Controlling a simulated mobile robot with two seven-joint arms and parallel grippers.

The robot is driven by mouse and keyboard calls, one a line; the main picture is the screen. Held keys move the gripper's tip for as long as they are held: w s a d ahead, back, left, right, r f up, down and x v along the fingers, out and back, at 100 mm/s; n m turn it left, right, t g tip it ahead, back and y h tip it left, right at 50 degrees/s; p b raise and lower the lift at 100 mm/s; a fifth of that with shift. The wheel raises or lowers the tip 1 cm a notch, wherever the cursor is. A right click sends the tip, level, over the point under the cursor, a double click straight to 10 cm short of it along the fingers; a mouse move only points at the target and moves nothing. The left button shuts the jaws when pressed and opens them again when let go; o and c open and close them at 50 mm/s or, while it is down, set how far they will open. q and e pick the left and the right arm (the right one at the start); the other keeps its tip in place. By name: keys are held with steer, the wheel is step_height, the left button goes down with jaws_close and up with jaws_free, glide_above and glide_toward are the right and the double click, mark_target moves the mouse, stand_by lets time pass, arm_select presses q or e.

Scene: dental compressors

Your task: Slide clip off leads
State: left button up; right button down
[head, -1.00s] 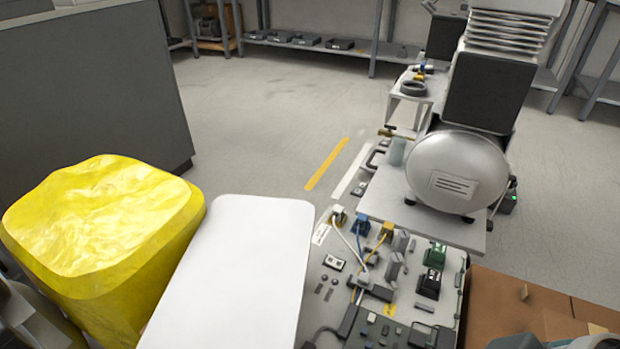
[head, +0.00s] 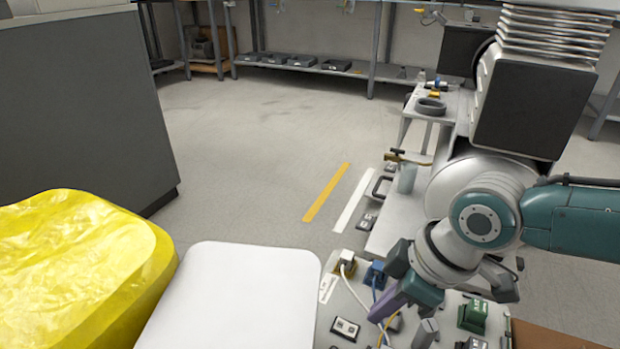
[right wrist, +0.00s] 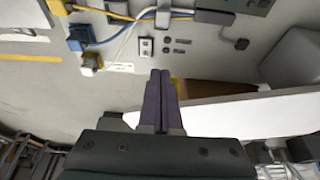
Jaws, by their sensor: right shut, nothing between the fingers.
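The leads are a white, a blue and a yellow cable on the grey board (head: 328,320). In the right wrist view the white lead (right wrist: 128,38) and yellow lead (right wrist: 115,14) run to a small pale piece (right wrist: 163,18), which may be the clip. In the head view my right arm hides this spot. Plugs show as a white one (head: 347,258) and a blue one (head: 375,274). My right gripper (head: 376,317) is shut and empty above the board; its purple fingers (right wrist: 160,75) point toward the leads, apparently apart from them. My left gripper is out of view.
A yellow bag-covered bin (head: 75,270) and a white panel (head: 235,300) stand left of the board. The compressor (head: 530,100) stands behind my right arm. A green connector (head: 474,314) is right of my gripper. Open floor lies beyond.

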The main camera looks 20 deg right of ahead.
arm_select(q)
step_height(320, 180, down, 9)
steer(key=b, duration=0.8)
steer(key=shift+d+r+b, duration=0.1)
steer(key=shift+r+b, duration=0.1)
steer(key=shift+b, duration=0.15)
arm_select(e)
steer(key=x, duration=1)
steer(key=shift+w+f, duration=0.1)
steer(key=shift+f, duration=0.3)
arm_select(q)
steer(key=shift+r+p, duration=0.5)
steer(key=shift+p, duration=0.05)
arm_select(e)
steer(key=s+d, duration=0.2)
steer(key=shift+s+d+r, duration=0.15)
steer(key=shift+s+r, duration=0.25)
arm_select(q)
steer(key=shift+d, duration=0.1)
arm_select(e)
steer(key=shift+s+d, duration=0.2)
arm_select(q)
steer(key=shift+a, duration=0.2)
arm_select(e)
steer(key=shift+w+a, duration=0.1)
